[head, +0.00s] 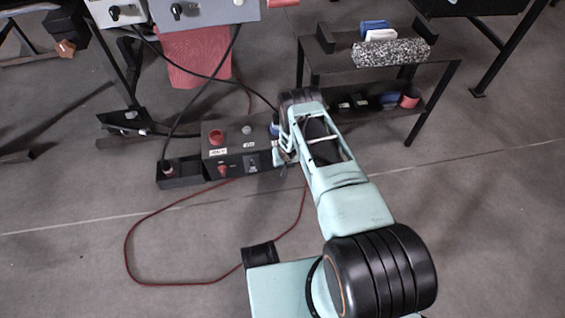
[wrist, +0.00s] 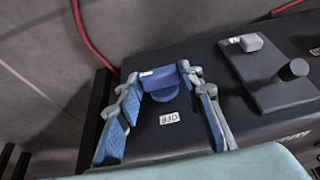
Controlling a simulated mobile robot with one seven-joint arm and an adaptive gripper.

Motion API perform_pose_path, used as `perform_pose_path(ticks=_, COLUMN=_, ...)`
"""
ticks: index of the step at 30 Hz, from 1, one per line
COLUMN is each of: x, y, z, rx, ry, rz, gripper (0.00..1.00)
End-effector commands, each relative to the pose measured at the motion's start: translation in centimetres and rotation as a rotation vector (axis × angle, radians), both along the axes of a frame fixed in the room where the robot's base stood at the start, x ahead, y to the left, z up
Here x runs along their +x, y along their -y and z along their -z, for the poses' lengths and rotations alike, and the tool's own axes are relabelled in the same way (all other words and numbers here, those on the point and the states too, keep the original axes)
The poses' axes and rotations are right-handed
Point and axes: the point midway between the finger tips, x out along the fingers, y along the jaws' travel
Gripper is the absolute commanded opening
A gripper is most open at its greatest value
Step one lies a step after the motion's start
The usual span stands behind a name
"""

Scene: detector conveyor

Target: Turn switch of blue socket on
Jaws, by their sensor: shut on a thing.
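The blue switch (wrist: 162,84) of the blue socket is on top of a black box (head: 218,160), between my gripper's fingertips in the wrist view. A white label reading OFF (wrist: 169,118) lies upside down just below it in that view. My gripper (wrist: 160,76) is shut on the blue switch, one finger on each side. In the head view a bit of blue (head: 274,129) shows at the box's right end, beside my gripper (head: 280,150); my arm covers most of that end.
The box also carries a red socket (head: 216,136) and a grey knob (head: 246,129). A red cable (head: 126,245) loops over the floor in front. A black shelf table (head: 345,62) stands behind to the right. Open floor lies to the right.

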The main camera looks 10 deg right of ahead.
Motion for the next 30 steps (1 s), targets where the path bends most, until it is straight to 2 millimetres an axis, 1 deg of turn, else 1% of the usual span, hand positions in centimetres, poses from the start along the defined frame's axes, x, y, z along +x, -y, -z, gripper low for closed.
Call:
perform_pose_path(ticks=9, x=0.0, y=0.0, z=0.0, rx=0.001, ry=-0.001, rz=0.003, gripper=0.10)
perform_pose_path(ticks=10, x=0.0, y=0.0, z=0.0, rx=0.001, ry=-0.001, rz=0.003, gripper=0.38)
perform_pose_path(ticks=14, x=0.0, y=0.0, z=0.0, rx=0.001, ry=-0.001, rz=0.002, gripper=0.52)
perform_pose_path(ticks=23, x=0.0, y=0.0, z=0.0, rx=0.000, ry=-0.001, rz=0.001, gripper=0.52)
perform_pose_path(ticks=26, x=-0.1, y=0.0, z=-0.4, rx=0.000, ry=-0.001, rz=0.000, gripper=0.52)
perform_pose_path(ticks=30, x=-0.6, y=-0.1, z=-1.6, rx=0.000, ry=-0.001, rz=-0.002, gripper=0.52)
